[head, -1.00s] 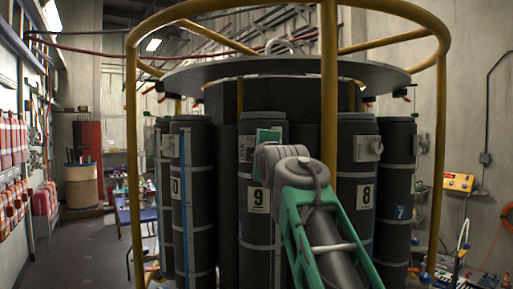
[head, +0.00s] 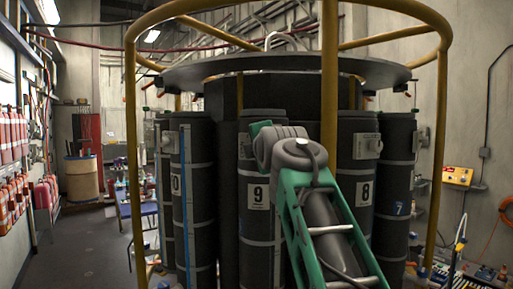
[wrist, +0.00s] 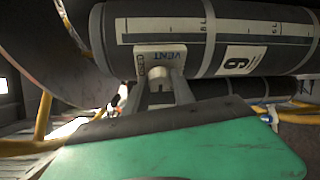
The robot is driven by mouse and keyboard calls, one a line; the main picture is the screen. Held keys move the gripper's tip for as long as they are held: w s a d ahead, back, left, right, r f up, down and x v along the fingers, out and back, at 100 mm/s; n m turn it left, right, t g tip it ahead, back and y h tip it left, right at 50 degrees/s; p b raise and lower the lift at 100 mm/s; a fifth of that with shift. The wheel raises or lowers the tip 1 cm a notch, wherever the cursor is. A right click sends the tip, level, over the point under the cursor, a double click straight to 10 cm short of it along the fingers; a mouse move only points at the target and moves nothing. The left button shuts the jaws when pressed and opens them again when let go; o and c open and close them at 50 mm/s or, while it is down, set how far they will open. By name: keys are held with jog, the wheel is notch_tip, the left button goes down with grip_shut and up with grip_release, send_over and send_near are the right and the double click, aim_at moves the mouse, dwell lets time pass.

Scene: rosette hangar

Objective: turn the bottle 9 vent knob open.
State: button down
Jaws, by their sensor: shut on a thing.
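Bottle 9 (head: 257,225) is a dark upright cylinder at the front of the rack, with a white "9" label. In the wrist view bottle 9 (wrist: 290,45) lies across the top of the picture. Its vent plate (wrist: 172,54) reads "VENT", with part of a second word at the left. The small grey vent knob (wrist: 158,86) sticks out from the plate. My gripper (wrist: 166,86) is shut on the knob, its fingers on either side. In the head view my green hand and grey wrist hide the knob. The knob's exact angle is hard to tell.
Bottle 8 (head: 358,200) stands to the right, with its own vent fitting (head: 367,146). A yellow post (head: 328,90) of the round frame rises close to the right of my wrist. Bottle 10 (head: 190,215) stands to the left. Open floor (head: 85,245) lies at far left.

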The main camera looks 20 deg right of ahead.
jog(key=c, duration=1.1)
grip_release()
jog(key=shift+o, duration=0.2)
jog(key=b+v, duration=0.3)
jog(key=v, duration=0.5)
jog(key=shift+w, duration=0.1)
